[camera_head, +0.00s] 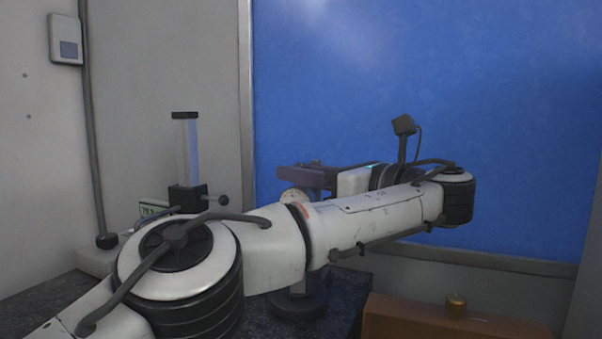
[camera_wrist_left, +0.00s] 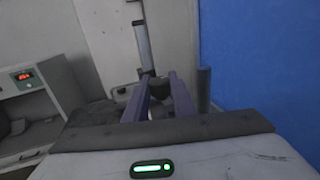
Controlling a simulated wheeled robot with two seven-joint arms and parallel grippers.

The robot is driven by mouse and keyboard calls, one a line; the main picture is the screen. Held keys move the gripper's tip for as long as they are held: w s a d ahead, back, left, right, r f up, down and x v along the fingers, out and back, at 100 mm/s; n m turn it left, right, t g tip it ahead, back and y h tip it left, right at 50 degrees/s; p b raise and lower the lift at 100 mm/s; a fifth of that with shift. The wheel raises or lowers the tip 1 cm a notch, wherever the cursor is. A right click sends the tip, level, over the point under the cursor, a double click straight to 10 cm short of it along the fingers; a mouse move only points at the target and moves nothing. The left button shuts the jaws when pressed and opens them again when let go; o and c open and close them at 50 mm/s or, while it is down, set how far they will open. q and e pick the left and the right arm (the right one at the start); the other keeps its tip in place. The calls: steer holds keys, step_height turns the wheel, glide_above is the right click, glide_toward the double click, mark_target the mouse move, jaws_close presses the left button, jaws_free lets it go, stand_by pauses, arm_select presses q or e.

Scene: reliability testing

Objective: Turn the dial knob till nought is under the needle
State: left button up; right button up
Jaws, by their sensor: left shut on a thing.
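A dial with a pale round face (camera_head: 297,197) stands behind my left forearm in the head view. Only part of the face shows, and its needle and figures are too small to read. My left gripper (camera_head: 300,174) has purple fingers and reaches in from the right at the top of the dial. In the left wrist view, the fingers of my left gripper (camera_wrist_left: 158,84) are on either side of a dark knob (camera_wrist_left: 161,88), shut on it. The dial face is mostly hidden there. My right gripper is in neither view.
A clear upright tube (camera_head: 187,150) on a black block stands left of the dial. A small display (camera_head: 153,209) is partly hidden by my arm. A brown box (camera_head: 400,318) with a brass knob (camera_head: 456,303) is at front right. A blue panel (camera_head: 430,80) covers the back.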

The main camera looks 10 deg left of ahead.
arm_select(q)
steer(key=shift+a, duration=0.1)
steer(key=o, duration=1.1)
steer(key=shift+c, duration=0.2)
